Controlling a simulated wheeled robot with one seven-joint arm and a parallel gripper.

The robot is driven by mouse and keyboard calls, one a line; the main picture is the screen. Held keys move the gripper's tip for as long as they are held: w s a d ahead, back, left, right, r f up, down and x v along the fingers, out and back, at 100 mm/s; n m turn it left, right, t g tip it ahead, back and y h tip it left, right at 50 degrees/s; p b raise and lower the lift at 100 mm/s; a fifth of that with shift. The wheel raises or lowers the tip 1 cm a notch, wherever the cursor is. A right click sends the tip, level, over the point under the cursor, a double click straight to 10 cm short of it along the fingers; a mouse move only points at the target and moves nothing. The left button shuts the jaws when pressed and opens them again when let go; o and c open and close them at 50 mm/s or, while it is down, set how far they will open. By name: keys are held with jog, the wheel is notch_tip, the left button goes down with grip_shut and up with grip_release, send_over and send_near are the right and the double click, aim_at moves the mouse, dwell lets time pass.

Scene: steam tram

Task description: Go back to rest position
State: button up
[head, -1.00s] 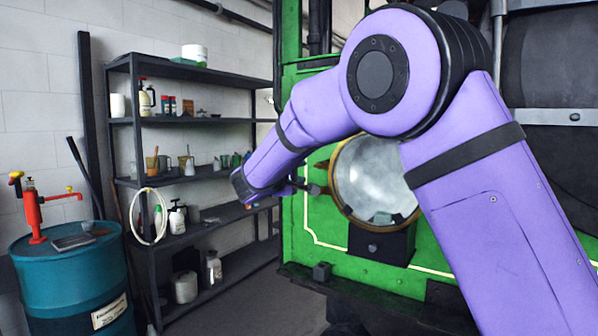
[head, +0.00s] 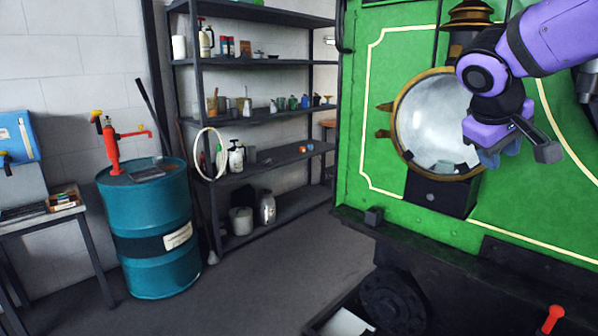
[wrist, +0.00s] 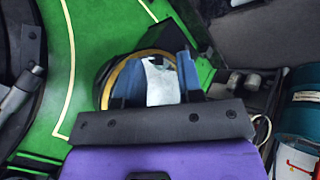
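My gripper (head: 500,155) is at the right of the head view, on the end of my purple arm. It overlaps the right edge of the round brass-rimmed headlamp (head: 425,115) on the green tram front (head: 385,70). In the wrist view, the two blue fingers of my gripper (wrist: 160,78) stand apart with nothing held between them. The lamp's pale glass (wrist: 160,88) and brass rim show behind and between the fingers. I cannot tell the exact distance from the gripper to the lamp.
A teal drum (head: 150,230) with a red hand pump (head: 112,145) stands at the left. Dark shelving (head: 255,62) with jars, bottles and cans stands behind it. A small table (head: 50,215) is at the far left. Grey floor (head: 265,290) is open in front of the shelving.

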jog(key=s+a+f+m+y, duration=0.1)
jog(key=s+a+f+y, duration=0.1)
jog(key=s, duration=0.7)
jog(key=s+a+f+m+y, duration=0.1)
jog(key=s+a+f+y, duration=0.1)
jog(key=s, duration=0.8)
jog(key=shift+f+m+t+y, duration=0.4)
jog(key=shift+f+y, duration=0.35)
jog(key=shift+y, duration=0.25)
jog(key=shift+s, duration=0.1)
